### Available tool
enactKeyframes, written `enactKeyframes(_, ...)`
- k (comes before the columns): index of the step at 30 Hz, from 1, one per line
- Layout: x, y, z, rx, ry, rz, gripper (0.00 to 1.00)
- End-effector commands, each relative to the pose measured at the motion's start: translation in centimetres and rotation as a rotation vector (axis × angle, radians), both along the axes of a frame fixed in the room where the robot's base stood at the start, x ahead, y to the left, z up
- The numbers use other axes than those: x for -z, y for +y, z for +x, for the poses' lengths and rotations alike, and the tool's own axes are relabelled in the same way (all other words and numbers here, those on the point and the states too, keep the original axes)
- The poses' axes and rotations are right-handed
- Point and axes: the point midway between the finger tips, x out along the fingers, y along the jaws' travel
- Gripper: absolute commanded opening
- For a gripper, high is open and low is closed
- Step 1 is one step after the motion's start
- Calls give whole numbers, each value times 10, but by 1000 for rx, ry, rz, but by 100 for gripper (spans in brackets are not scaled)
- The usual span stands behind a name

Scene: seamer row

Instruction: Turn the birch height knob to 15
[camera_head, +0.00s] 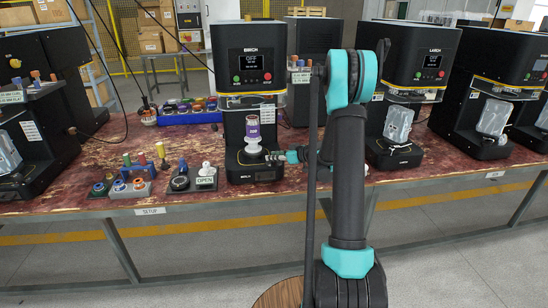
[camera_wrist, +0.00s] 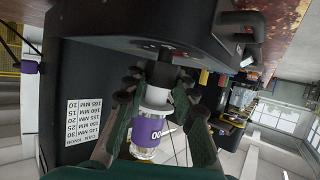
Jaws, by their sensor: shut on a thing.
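The birch machine (camera_head: 250,90) is a black seamer with a lit screen, standing at the middle of the bench. A can with a purple label (camera_head: 253,133) stands upright on its white pedestal (camera_head: 253,150); the can also shows upside down in the wrist view (camera_wrist: 147,132). My gripper (camera_head: 278,156) reaches in low from the right, at the pedestal's foot. In the wrist view my fingers (camera_wrist: 159,80) are closed around the black height knob (camera_wrist: 161,68), below the white pedestal. The knob's scale and pointer cannot be read.
A can and knob chart (camera_wrist: 88,121) is on the machine's side. The larch machine (camera_head: 415,60) stands to the right. A blue bin (camera_head: 188,117) is behind.

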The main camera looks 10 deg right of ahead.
Motion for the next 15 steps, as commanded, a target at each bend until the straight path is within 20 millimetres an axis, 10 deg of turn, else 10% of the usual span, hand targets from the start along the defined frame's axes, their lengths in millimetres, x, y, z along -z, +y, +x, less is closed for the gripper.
enactKeyframes(6,1,0,-1,0,1,-3,48)
enactKeyframes(15,0,-1,-1,1,1,-2,48)
